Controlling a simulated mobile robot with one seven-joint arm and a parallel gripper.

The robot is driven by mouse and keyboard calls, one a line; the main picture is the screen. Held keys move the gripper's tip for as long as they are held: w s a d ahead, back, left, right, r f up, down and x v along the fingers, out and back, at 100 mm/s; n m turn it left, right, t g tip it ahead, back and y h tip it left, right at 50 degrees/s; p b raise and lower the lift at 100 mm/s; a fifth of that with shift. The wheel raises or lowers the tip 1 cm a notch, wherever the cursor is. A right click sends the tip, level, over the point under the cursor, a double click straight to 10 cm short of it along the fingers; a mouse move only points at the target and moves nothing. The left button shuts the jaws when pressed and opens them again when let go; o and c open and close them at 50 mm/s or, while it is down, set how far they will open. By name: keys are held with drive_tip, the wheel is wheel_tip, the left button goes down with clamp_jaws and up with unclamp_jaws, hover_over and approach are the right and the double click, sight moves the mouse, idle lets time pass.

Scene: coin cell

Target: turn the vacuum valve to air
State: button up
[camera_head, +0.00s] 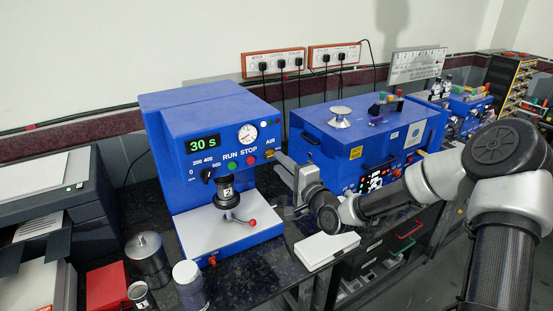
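The blue press machine (205,120) stands on the dark bench at centre-left, its display reading "30 S". A small yellow-brown valve handle (269,153) is on the right of its front panel, just under the "AIR" label. I cannot tell which way the handle points. My gripper (279,157) reaches in from the right, with its fingers close to the panel beside the handle. The fingers are small and seen from the side, so I cannot tell whether they touch it, or whether they are open or shut.
A second blue machine (345,130) stands close on the right, behind my arm. A round gauge (247,134), a green RUN button (233,167) and a red STOP button (250,161) are left of the handle. A red-knobbed lever (252,222) sticks out below.

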sight(273, 157)
drive_tip(key=shift+x, duration=1.65)
clamp_jaws()
drive_tip(key=shift+f+n+b, duration=0.15)
drive_tip(key=shift+n+b, duration=0.15)
drive_tip(key=n+b, duration=1.7)
drive_tip(key=b, duration=0.2)
drive_tip(key=shift+n, duration=0.3)
